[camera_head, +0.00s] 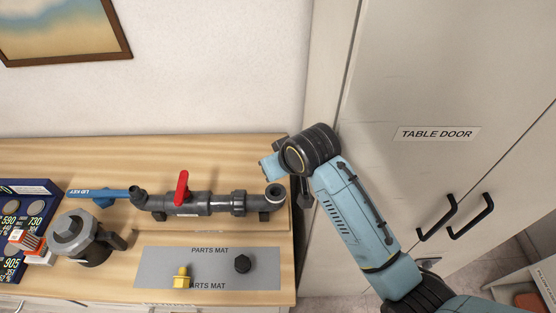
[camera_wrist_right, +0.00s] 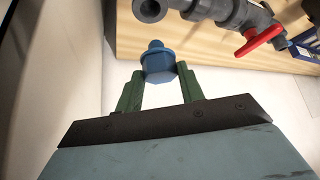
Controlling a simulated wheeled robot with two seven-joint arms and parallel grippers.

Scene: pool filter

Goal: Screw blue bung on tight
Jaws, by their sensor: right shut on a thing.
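The blue bung (camera_wrist_right: 158,66) is between the green fingers of my right gripper (camera_wrist_right: 160,88) in the right wrist view. The gripper is shut on its wide hex part, and its narrower end points away from the gripper. The open end of the grey pipe (camera_wrist_right: 150,9) is near the bung at the top, apart from it. In the head view the pipe's open elbow (camera_head: 275,191) is at the right end of the pipe. My right arm's wrist is just right of it and hides most of the gripper and the bung. My left gripper is out of view.
A red valve handle (camera_head: 182,187) stands up from the pipe. A blue lid key (camera_head: 97,194) and a grey-lidded pot (camera_head: 75,234) are at left. The parts mat (camera_head: 215,257) holds a yellow plug (camera_head: 181,276) and a black plug (camera_head: 242,263). Cabinet doors (camera_head: 450,80) stand close at right.

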